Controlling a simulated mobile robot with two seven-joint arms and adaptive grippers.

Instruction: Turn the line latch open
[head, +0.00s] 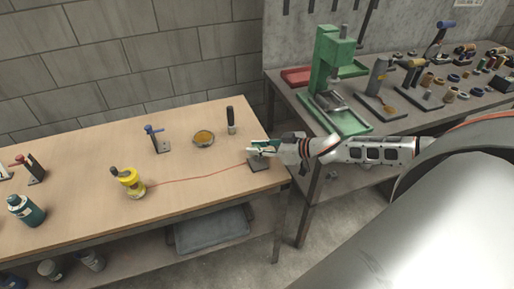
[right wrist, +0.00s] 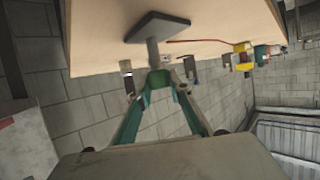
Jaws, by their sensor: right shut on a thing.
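The line latch stands on a dark square base (head: 258,164) near the right end of the wooden table; a thin red line (head: 205,174) runs to it from a yellow reel (head: 131,182). My right gripper (head: 262,147) reaches in from the right over the base and hides most of the latch. In the right wrist view, which looks turned over, the base (right wrist: 157,26) and its grey post (right wrist: 152,53) show above the fingers. The teal fingers (right wrist: 160,80) are shut on the latch at the post's end. The latch's exact angle is hidden. My left gripper is not in view.
Behind the gripper stand a dark upright handle (head: 231,120), an orange-filled dish (head: 203,138) and a blue-topped stand (head: 157,140). A dark green bottle (head: 25,210) is at the left. A green press (head: 330,75) stands on the neighbouring bench. The front middle of the table is clear.

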